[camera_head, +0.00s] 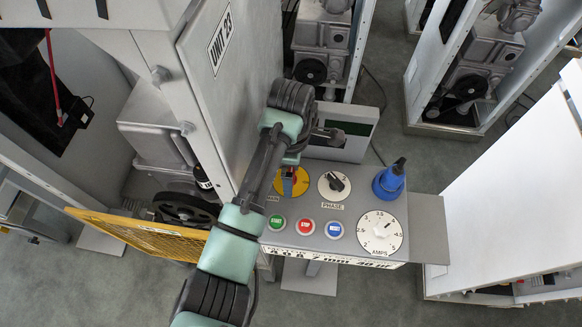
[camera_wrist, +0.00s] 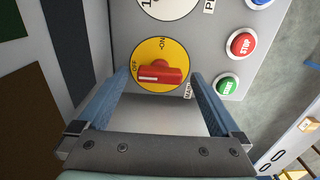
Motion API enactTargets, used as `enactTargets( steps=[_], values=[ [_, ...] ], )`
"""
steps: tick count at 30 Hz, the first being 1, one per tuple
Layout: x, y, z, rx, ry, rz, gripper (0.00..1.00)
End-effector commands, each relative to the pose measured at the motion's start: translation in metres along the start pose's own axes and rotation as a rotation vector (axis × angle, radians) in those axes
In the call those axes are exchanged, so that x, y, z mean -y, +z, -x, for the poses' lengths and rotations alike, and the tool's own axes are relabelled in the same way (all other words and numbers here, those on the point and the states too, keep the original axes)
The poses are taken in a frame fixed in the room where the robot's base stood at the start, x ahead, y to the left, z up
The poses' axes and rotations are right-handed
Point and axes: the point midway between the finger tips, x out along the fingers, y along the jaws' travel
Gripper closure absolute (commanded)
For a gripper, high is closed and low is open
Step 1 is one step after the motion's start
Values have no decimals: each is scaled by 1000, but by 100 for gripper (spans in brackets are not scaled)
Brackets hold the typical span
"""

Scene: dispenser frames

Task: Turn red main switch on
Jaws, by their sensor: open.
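The red main switch (camera_wrist: 165,75) is a bar-shaped knob on a yellow round dial (camera_wrist: 153,51) marked OFF and ON. Its white-marked end points left in the wrist view, near the OFF mark. ON lies at the top of the dial. My gripper (camera_wrist: 163,76) is open, with one blue finger on each side of the knob. I cannot tell whether either finger touches it. In the head view the yellow dial (camera_head: 303,189) is partly hidden under my arm and gripper, at the panel's upper left.
The grey control panel (camera_head: 343,206) also carries a PHASE knob (camera_head: 334,186), green START (camera_head: 277,223), red STOP (camera_head: 305,226) and blue (camera_head: 334,230) buttons, and an AMPS dial (camera_head: 379,232). A blue plug-like part (camera_head: 388,184) stands up at right. The UNIT 23 cabinet (camera_head: 229,75) stands close left.

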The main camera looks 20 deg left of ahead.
Motion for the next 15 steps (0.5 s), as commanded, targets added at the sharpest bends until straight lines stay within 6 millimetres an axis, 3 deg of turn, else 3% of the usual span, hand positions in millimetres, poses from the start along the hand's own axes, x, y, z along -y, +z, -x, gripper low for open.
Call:
enactTargets(
  steps=[6, 15],
  values=[
    [0, 0, -1, 0, 0, 0, 0],
    [0, 0, 0, 1, 0, 1, 54]
  ],
)
